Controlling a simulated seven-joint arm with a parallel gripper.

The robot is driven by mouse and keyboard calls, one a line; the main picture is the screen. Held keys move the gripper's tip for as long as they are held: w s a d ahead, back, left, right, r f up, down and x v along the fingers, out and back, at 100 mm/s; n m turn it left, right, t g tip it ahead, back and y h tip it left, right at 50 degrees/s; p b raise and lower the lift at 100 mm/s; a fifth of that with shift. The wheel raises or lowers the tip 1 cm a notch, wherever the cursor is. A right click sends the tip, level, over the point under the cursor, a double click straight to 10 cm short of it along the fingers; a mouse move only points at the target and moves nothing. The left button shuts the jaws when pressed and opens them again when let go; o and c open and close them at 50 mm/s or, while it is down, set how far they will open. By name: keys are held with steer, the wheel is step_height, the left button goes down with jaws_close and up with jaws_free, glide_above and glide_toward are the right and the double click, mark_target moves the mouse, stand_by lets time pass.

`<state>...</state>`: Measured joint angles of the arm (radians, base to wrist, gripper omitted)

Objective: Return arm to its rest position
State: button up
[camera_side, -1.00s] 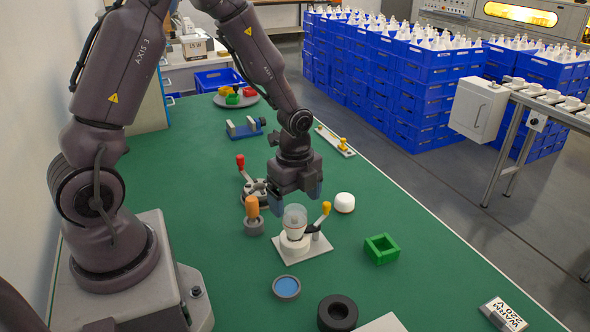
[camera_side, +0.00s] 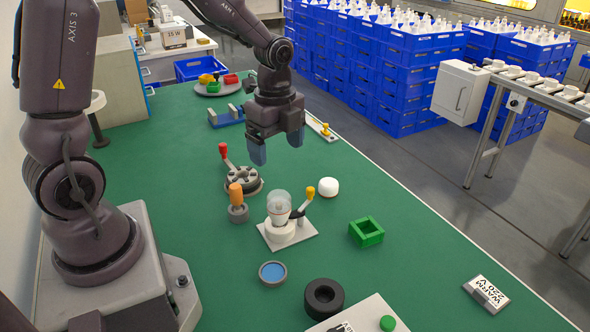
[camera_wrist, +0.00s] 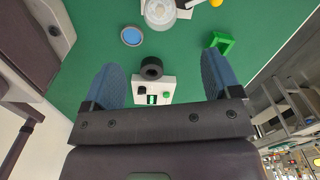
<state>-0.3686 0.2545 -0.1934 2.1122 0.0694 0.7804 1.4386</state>
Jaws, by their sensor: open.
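My gripper (camera_side: 277,150) is open and empty, raised above the far part of the green bench (camera_side: 200,295) in the side view. Its two blue fingers stand wide apart in the wrist view (camera_wrist: 160,85), with nothing between them up close. The clear bulb (camera_side: 278,205) stands upright in a white round fixture on a white plate with a yellow-handled lever (camera_side: 310,192). The gripper is up and behind the bulb, apart from it. The bulb also shows at the top of the wrist view (camera_wrist: 160,12).
Around the bulb are an orange-topped peg (camera_side: 236,195), a red-handled fixture (camera_side: 240,178), a white round piece (camera_side: 328,187), a green square frame (camera_side: 366,231), a blue dish (camera_side: 272,272) and a black ring (camera_side: 324,298). Blue crates (camera_side: 400,85) stand beyond the bench.

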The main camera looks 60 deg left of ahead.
steer(key=s+d+r+n+t, duration=0.2)
steer(key=s+d+r+n, duration=0.1)
steer(key=s+r+n, duration=0.3)
steer(key=s+d+r+n+t, duration=0.3)
steer(key=s+r+n, duration=0.4)
steer(key=r+n, duration=0.1)
steer(key=shift+d+n+t, duration=0.2)
steer(key=shift+n+t, duration=0.1)
steer(key=shift+n, duration=0.2)
